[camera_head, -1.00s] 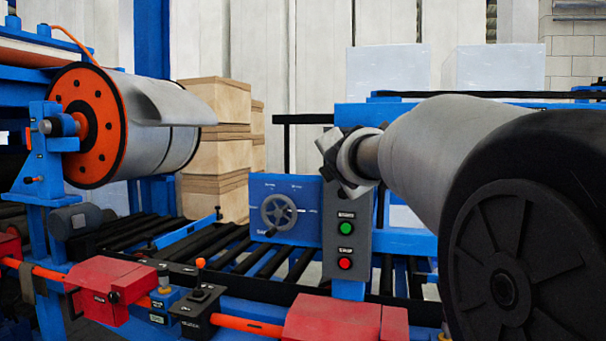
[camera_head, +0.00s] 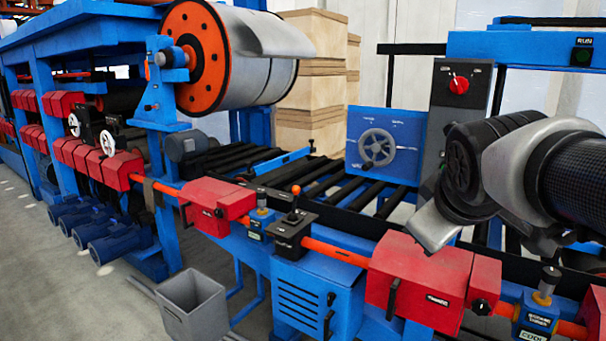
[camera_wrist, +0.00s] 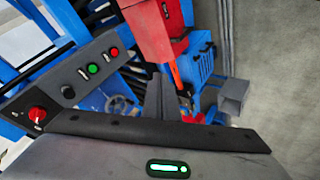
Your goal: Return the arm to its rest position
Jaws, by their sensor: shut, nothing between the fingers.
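My arm (camera_head: 535,165) is at the right of the head view, bent in front of the blue line. My gripper is not clear in that view; links of my arm may cover it. In the wrist view, my gripper (camera_wrist: 160,98) shows as two dark grey fingers close together, with nothing seen between them. It is shut and empty. Beyond the fingers are a red housing (camera_wrist: 150,28) and a grey bin (camera_wrist: 233,95), apart from them.
A joystick box (camera_head: 294,228) is further left. A grey bin (camera_head: 192,303) stands on open floor.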

